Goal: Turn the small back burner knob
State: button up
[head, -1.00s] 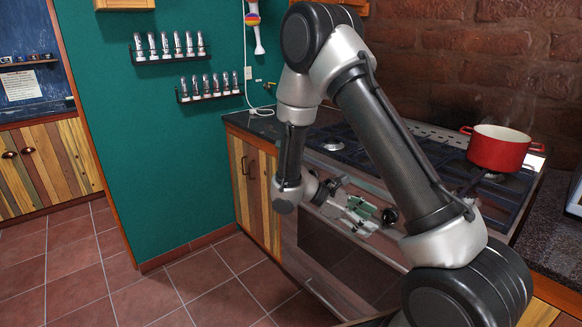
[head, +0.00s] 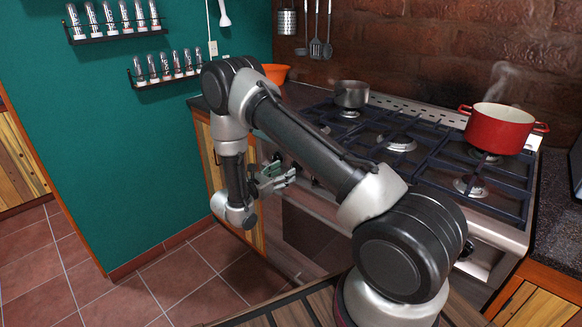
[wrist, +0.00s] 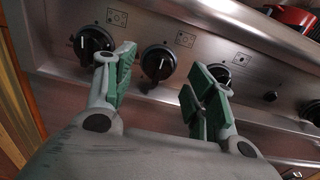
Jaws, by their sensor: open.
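In the wrist view the stove's front panel carries a row of black knobs: a left knob (wrist: 96,44), a middle knob (wrist: 158,62) and a right knob (wrist: 219,74). Small burner diagrams sit above them, too small for me to tell which marks the small back burner. My gripper (wrist: 163,73) is open, with green-padded fingers. The middle knob shows between the fingers; the left finger partly overlaps the left knob, and the right finger is near the right knob. I cannot see contact. In the head view my gripper (head: 272,180) is before the stove's left front.
The stove top (head: 420,150) holds a steel pot (head: 352,95) at the back left and a steaming red pot (head: 497,130) at the back right. A wooden cabinet borders the stove's left side.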

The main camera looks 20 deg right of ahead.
jog(key=shift+x, duration=2.7)
jog(key=c, duration=0.9)
